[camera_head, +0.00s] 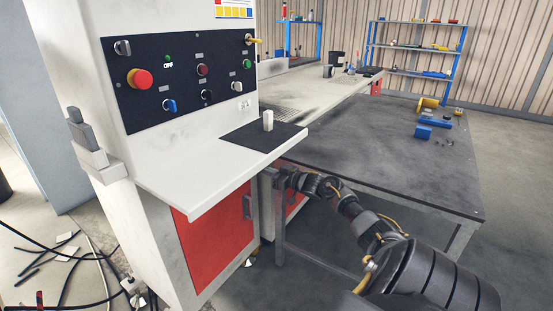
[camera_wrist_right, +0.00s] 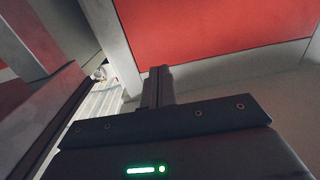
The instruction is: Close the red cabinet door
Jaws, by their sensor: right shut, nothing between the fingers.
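The white machine cabinet has a red door (camera_head: 215,242) below its shelf, with a grey handle (camera_head: 247,206) near the door's right edge. More red panel (camera_head: 292,200) shows farther right, partly behind my right arm and a grey post. I cannot tell from the head view how far the door stands from its frame. My right gripper (camera_head: 272,174) is just right of the shelf corner, close to the cabinet. In the wrist view its fingers (camera_wrist_right: 158,86) are together and empty, below a large red panel (camera_wrist_right: 220,25) with a pale frame. My left gripper is out of view.
A dark-topped table (camera_head: 400,150) with blue and yellow parts stands to the right, its legs close to my right arm. The machine's shelf (camera_head: 185,180) overhangs the door. Loose cables (camera_head: 75,262) lie on the floor at left.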

